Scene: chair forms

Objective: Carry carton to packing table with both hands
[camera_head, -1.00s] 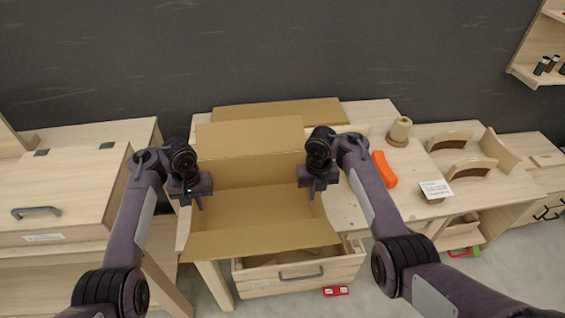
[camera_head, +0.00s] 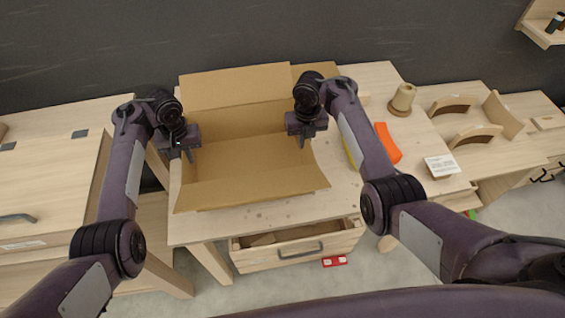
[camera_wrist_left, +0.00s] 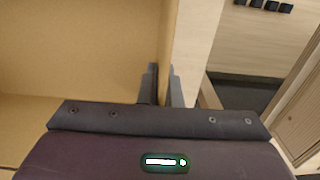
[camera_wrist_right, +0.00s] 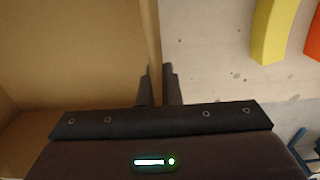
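An open brown cardboard carton (camera_head: 245,160) with its flaps spread sits over the wooden table (camera_head: 265,215) in the head view. Whether its base touches the tabletop is hidden. My left gripper (camera_head: 188,152) is at the carton's left side. In the left wrist view its fingers (camera_wrist_left: 162,88) are closed on either side of the carton's wall. My right gripper (camera_head: 303,138) is at the carton's right side. In the right wrist view its fingers (camera_wrist_right: 159,86) pinch that wall. The carton looks empty and about level.
An orange piece (camera_head: 387,143) and a yellow piece (camera_head: 352,150) lie right of the carton. A cone-shaped spool (camera_head: 402,99), a white card (camera_head: 441,166) and curved wooden parts (camera_head: 474,135) stand further right. An open drawer (camera_head: 300,247) juts out below the table front.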

